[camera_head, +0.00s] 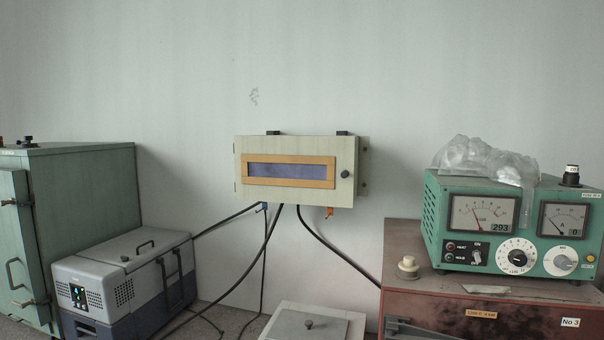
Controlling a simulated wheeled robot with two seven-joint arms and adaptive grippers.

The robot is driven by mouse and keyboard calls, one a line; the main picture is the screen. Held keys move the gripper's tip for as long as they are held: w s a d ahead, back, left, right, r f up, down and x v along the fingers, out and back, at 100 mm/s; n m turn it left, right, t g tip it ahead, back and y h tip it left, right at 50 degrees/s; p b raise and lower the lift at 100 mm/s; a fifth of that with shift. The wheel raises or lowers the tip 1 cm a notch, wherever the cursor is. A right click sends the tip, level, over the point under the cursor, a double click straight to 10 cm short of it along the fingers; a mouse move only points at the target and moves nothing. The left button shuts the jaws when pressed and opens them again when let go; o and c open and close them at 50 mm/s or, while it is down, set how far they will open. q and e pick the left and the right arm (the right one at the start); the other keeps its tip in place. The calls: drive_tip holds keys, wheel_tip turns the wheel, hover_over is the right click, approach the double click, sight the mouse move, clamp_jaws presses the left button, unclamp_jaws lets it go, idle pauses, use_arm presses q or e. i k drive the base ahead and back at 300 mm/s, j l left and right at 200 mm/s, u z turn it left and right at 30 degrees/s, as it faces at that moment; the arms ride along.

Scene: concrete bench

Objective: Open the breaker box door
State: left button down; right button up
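The breaker box (300,196) is a pale beige box mounted on the wall in the middle of the head view. Its door (300,146) is closed and has an orange-framed blue-grey window (290,171). A small dark round knob (345,174) sits at the right side of the door, and small hinge-like parts show at the left edge. Neither of my grippers is in view.
Dark cables hang below the box. A green cabinet (84,180) and a grey cool box (125,272) stand at left. A green meter unit (520,195) with clear plastic (487,160) sits on a brown chest (440,305) at right. A pale lidded box (315,322) is below.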

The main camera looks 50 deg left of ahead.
sight(335, 187)
drive_tip(key=u, duration=1.55)
